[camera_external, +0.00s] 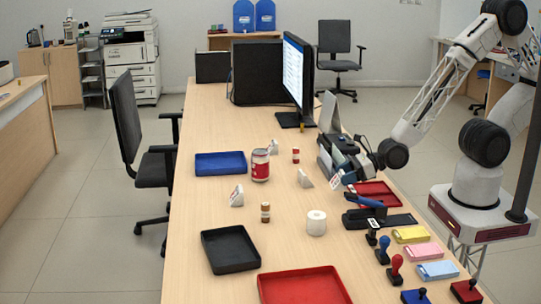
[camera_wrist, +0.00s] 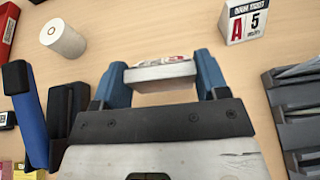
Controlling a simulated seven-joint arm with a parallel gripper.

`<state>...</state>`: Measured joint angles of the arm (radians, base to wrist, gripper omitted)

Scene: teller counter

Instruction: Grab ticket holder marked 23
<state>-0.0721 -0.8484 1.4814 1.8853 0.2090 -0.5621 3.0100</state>
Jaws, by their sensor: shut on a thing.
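My gripper (camera_wrist: 162,74) is shut on a small ticket holder (camera_wrist: 160,73), seen edge-on between the blue fingers in the wrist view. Its pale grey underside faces the camera, with a strip of red and white print behind; the number cannot be read. In the external view my gripper (camera_external: 346,176) is over the counter's right side, with the white and red holder (camera_external: 336,181) at its tip. Another ticket holder, marked A 5 (camera_wrist: 249,20), stands ahead of the gripper. White ticket holders also stand on the counter, at left (camera_external: 237,196), middle (camera_external: 305,179) and back (camera_external: 273,146).
A white roll (camera_external: 316,223) and a blue-handled stapler (camera_external: 366,201) stand near the gripper. A red tray (camera_external: 398,193) lies beside it and a dark grey rack (camera_wrist: 290,110) to the right in the wrist view. A red can (camera_external: 260,166) stands left. Stamps (camera_external: 396,270) line the front right.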

